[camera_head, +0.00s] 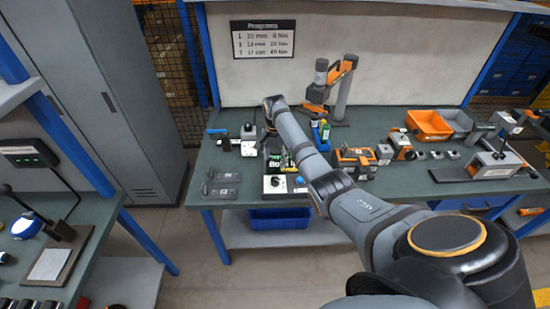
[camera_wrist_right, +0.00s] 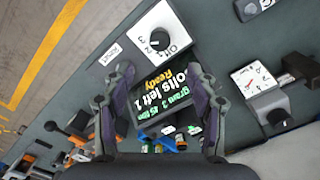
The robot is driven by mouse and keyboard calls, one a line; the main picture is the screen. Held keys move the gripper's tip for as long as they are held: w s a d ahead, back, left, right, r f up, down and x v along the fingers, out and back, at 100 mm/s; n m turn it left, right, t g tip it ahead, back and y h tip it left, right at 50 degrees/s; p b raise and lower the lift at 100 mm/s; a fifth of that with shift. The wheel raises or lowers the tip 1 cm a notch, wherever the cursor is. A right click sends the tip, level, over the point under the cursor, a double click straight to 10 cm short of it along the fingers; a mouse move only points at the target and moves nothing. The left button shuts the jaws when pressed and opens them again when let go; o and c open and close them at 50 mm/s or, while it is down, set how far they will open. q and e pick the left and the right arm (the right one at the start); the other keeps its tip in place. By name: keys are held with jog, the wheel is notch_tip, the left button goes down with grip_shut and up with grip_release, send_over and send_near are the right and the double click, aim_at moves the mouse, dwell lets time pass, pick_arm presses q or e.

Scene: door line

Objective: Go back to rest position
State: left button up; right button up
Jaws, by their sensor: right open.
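My right arm reaches in from the lower right in the head view, and its right gripper (camera_head: 271,146) is at the far left part of the green workbench (camera_head: 375,130). In the right wrist view the two dark fingers of this gripper (camera_wrist_right: 157,88) are apart with nothing held between them. Beyond them is a dark display (camera_wrist_right: 165,90) with green and yellow text, partly covered by the right finger; "Ready" and "left 1" can be read. A white box with a black dial (camera_wrist_right: 155,38) is beside the display. My left gripper is not in view.
A grey bracket (camera_head: 221,186) and a white box with a dial (camera_head: 275,184) are near the bench's front edge. An orange bin (camera_head: 428,124) and a press-like stand (camera_head: 495,160) are at the right. A side bench (camera_head: 60,245) is at the left, with floor between.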

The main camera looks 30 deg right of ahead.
jog(key=shift+r, duration=0.15)
dwell(0.3)
jog(key=s+a+f+n+t+h, duration=0.1)
jog(key=s+a+f+n, duration=0.6)
jog(key=s, duration=0.3)
jog(key=s+a+r+n+t, duration=0.1)
jog(key=s+a+r+n, duration=0.15)
jog(key=s, duration=0.35)
jog(key=s+a+r+n+t, duration=0.1)
jog(key=s+a+n, duration=0.15)
jog(key=s, duration=0.45)
jog(key=s+a+r+n+t, duration=0.1)
jog(key=s+n, duration=0.2)
jog(key=s, duration=0.3)
jog(key=s+d+f+g+b, duration=0.1)
jog(key=s+f, duration=0.1)
jog(key=f, duration=1.3)
jog(key=s+d+f+g+b, duration=0.1)
jog(key=d+f, duration=0.1)
jog(key=f, duration=1.3)
jog(key=s+f+b, duration=0.1)
jog(key=s+f, duration=1.4)
jog(key=s, duration=0.2)
jog(key=shift+s+d+f+g, duration=0.4)
